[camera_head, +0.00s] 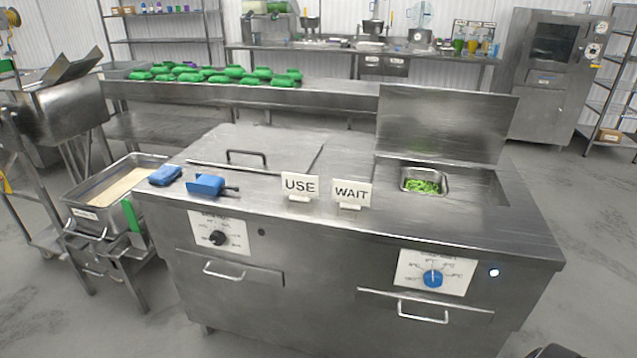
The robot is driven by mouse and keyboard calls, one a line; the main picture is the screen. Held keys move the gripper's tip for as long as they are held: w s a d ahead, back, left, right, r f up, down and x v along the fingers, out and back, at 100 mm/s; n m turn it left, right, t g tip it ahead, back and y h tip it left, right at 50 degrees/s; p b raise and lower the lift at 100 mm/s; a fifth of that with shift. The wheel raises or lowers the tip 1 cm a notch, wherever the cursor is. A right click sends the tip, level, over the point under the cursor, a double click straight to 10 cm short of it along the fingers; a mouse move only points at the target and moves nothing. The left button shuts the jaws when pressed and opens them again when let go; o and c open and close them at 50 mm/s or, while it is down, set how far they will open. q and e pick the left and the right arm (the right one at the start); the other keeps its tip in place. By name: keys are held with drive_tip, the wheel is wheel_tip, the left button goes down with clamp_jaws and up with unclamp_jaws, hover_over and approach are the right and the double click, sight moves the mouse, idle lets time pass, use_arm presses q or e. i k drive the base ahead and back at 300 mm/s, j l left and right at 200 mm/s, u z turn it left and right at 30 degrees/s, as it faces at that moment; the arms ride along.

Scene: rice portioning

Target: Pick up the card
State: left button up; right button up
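Two white cards stand upright on the front part of the steel counter (330,230). The left one reads "USE" (300,185) and the right one reads "WAIT" (351,194). They stand side by side, each on a small white base, with a narrow gap between them.
On the right, a raised lid (447,124) stands behind a pan (404,182) of green food. A steel tray (80,206) stands left of the counter.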

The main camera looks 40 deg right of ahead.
sight(350, 195)
drive_tip(key=l, duration=0.5)
drive_tip(key=k+l+u, duration=0.15)
drive_tip(key=l, duration=0.85)
drive_tip(key=k+l+u, duration=0.1)
drive_tip(key=l, duration=0.4)
drive_tip(key=k+l, duration=0.1)
drive_tip(key=l, duration=0.4)
drive_tip(key=k+l+u, duration=0.15)
drive_tip(key=l, duration=0.3)
